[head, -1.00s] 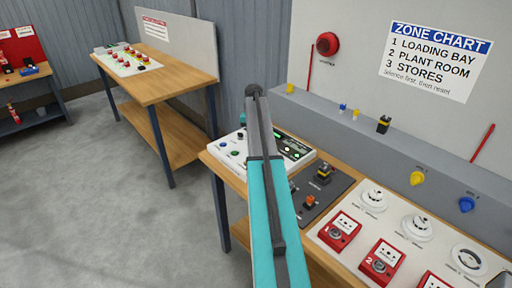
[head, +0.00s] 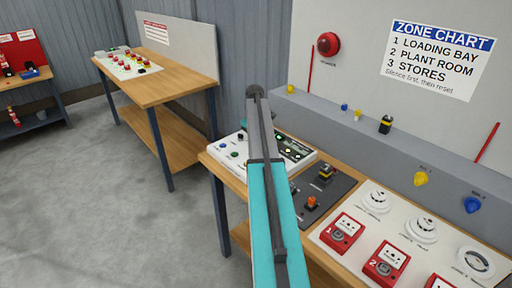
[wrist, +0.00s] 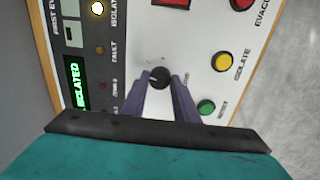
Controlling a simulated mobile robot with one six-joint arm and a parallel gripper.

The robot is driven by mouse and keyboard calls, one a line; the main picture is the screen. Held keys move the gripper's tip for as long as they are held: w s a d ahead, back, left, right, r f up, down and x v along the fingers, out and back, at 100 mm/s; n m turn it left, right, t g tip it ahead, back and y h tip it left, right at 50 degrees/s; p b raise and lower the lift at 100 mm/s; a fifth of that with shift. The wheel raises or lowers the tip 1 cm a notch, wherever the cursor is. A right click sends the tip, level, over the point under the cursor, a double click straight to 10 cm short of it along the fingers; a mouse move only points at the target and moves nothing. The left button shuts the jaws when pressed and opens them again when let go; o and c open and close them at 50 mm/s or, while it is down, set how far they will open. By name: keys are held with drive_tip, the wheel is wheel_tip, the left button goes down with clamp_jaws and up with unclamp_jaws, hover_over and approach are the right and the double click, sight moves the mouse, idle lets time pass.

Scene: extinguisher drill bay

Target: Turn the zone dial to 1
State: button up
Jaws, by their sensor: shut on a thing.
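The zone dial (wrist: 159,76) is a small black round knob on the white control panel (wrist: 205,38). In the wrist view my gripper (wrist: 160,85) has its two purple-grey fingers closed on the sides of the knob. Markings beside the dial are too small to read, so its setting cannot be told. A green-lit display (wrist: 76,85) on the panel reads "ISOLATED". In the head view the control panel (head: 304,159) sits at the bench's left end, partly behind my arm, and my gripper's fingers are hidden.
Around the dial are a yellow button (wrist: 221,62), a green button (wrist: 206,107) and a lit yellow lamp (wrist: 97,9). Right of the panel are a dark plate (head: 334,190) and red call points (head: 341,233). A zone chart (head: 437,58) lists 1 Loading Bay.

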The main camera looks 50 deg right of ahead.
drive_tip(key=shift+w+r+n, duration=0.15)
drive_tip(key=shift+w+n, duration=0.1)
drive_tip(key=shift+n, duration=0.95)
drive_tip(key=o, duration=1)
drive_tip(key=shift+o, duration=0.3)
drive_tip(key=shift+s, duration=0.1)
wheel_tip(320, 180, up, 14)
drive_tip(key=b, duration=0.4)
drive_tip(key=shift+a+f, duration=0.2)
drive_tip(key=shift+a, duration=0.25)
